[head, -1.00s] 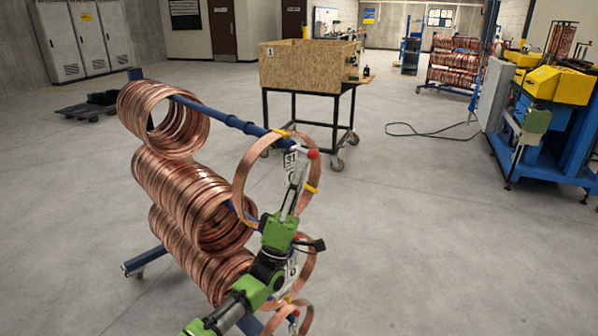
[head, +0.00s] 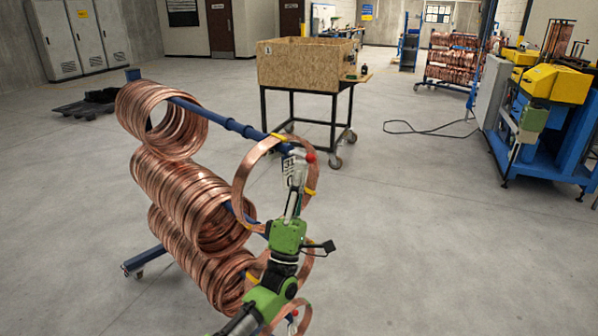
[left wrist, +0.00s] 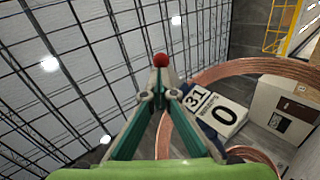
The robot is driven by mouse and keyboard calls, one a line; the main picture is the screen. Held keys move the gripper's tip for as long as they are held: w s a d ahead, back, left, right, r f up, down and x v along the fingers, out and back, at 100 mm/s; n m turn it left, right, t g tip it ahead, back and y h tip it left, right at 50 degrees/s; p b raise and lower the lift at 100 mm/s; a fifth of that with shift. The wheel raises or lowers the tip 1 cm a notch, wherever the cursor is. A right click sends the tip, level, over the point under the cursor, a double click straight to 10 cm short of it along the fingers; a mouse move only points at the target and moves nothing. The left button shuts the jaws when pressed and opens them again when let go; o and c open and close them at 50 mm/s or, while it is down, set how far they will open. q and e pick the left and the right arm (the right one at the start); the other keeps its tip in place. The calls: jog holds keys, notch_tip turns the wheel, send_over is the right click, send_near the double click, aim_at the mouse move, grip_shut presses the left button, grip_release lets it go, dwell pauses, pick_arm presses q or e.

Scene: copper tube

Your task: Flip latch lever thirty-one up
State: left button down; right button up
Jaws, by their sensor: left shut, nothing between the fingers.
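The latch lever thirty-one has a red knob (head: 311,157) at the end of the upper blue arm (head: 235,126) of the coil rack. A white tag reading 31 (head: 288,165) hangs just beside it. My left gripper (head: 297,165) is shut and empty, with its fingertips pointing up beside the tag, just below and left of the knob. In the left wrist view the red knob (left wrist: 160,60) shows directly at the closed fingertips, and I cannot tell whether they touch. The tag with 31 and 0 (left wrist: 215,108) is to the right. The lever's shaft is mostly hidden. My right gripper is not visible.
A loose copper ring (head: 240,185) hangs around the arm's end close to my gripper. Several copper coils (head: 165,120) fill the rack behind. A wooden crate on a wheeled stand (head: 305,70) is beyond.

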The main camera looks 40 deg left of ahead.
pick_arm(q)
jog(key=r+n+g+y+p, duration=0.1)
jog(key=n+g+y+p, duration=0.1)
jog(key=n+g+y, duration=0.1)
jog(key=r+n+g+y+p, duration=0.2)
jog(key=n+g+y+p, duration=0.1)
jog(key=n, duration=0.3)
jog(key=r+n+g+y+p, duration=0.1)
jog(key=n+g+y+p, duration=0.1)
jog(key=n+g+y, duration=0.1)
jog(key=shift+d+r+n+g+p, duration=0.3)
jog(key=shift+n+g+p, duration=0.1)
jog(key=shift+n+g, duration=0.4)
jog(key=shift+a+r, duration=0.45)
jog(key=shift+r, duration=0.2)
send_near(302, 156)
jog(key=s, duration=0.1)
jog(key=s+d+r, duration=0.1)
jog(key=s, duration=0.1)
jog(key=shift+s+d+r, duration=0.2)
jog(key=shift+d+r, duration=0.15)
jog(key=shift+d, duration=0.05)
